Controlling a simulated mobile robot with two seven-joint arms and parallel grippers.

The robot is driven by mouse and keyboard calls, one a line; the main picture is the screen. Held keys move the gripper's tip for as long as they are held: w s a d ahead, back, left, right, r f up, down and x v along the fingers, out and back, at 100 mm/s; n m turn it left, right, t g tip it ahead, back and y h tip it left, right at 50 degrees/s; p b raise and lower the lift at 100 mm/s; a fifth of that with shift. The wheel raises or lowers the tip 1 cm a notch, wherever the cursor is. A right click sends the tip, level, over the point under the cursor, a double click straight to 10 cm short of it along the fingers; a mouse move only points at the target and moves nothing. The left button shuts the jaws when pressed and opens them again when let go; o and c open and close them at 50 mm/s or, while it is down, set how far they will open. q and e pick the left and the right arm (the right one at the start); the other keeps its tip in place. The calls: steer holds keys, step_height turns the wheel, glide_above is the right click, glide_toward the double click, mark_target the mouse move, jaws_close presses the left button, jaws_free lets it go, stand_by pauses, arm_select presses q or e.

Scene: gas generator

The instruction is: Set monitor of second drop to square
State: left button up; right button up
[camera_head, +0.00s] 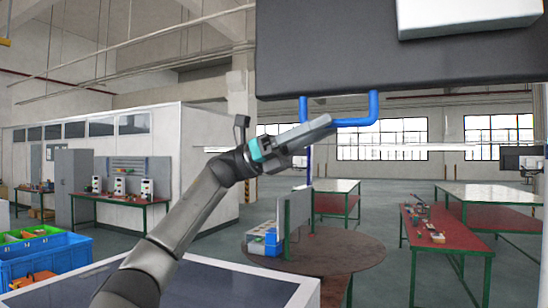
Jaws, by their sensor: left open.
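A large dark panel (420,60), which looks like the monitor, hangs across the upper right, with a white box (465,15) on its face. A bent blue handle (374,108) runs below its lower edge. My left gripper (324,124) is open, its fingers pointing right at the left part of this handle. The fingers overlap the handle in the picture; I cannot tell whether they touch it or go around it. The panel's upper part is out of frame. My right gripper is not in view.
A round brown table (340,258) with an upright panel and small parts stands below. Red-topped tables (445,238) are at the right, and a workbench (120,198) is at the back left. Blue and green bins (50,262) are at the lower left. Grey floor lies between them.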

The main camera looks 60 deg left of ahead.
arm_select(q)
steer(key=b+v, duration=0.3)
steer(key=v, duration=0.9)
steer(key=shift+a+f, duration=0.1)
steer(key=shift+a, duration=0.05)
